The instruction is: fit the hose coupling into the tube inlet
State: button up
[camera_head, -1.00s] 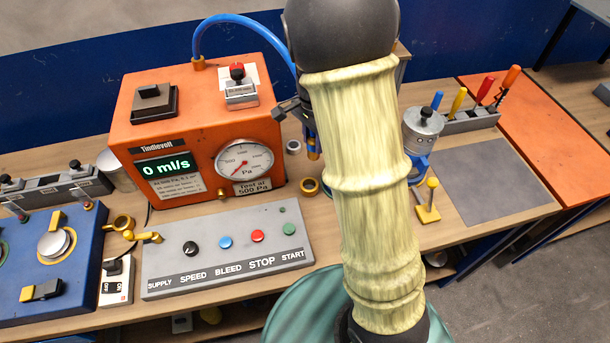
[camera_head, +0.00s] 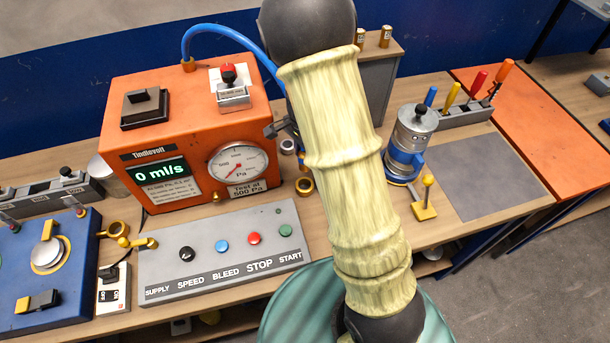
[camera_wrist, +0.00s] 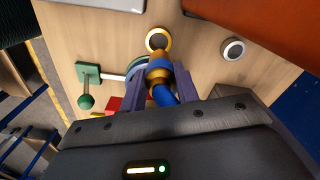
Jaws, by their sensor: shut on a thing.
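In the wrist view my gripper (camera_wrist: 158,72) is shut on the brass hose coupling (camera_wrist: 159,76), with the blue hose (camera_wrist: 165,96) running back from it between the fingers. In the head view the brass ring (camera_head: 304,186) and pale ring (camera_head: 288,146) are beside the orange machine. My arm hides most of the gripper and the coupling there. I cannot tell which part is the tube inlet.
The orange machine (camera_head: 190,130) stands left of my arm, with a blue hose (camera_head: 222,27) arching over it. A control panel (camera_head: 222,250) lies in front. A metal canister (camera_head: 412,135) and a yellow-knobbed fitting (camera_head: 425,205) stand right. The grey mat (camera_head: 490,178) is clear.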

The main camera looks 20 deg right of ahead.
notch_tip(320, 180, down, 6)
jog(key=shift+s+f, duration=0.1)
jog(key=shift+s, duration=0.05)
jog(key=shift+f, duration=0.15)
jog(key=shift+s+f+p, duration=0.1)
jog(key=shift+f+p, duration=0.2)
jog(key=shift+f, duration=1.65)
jog(key=shift+f, duration=0.1)
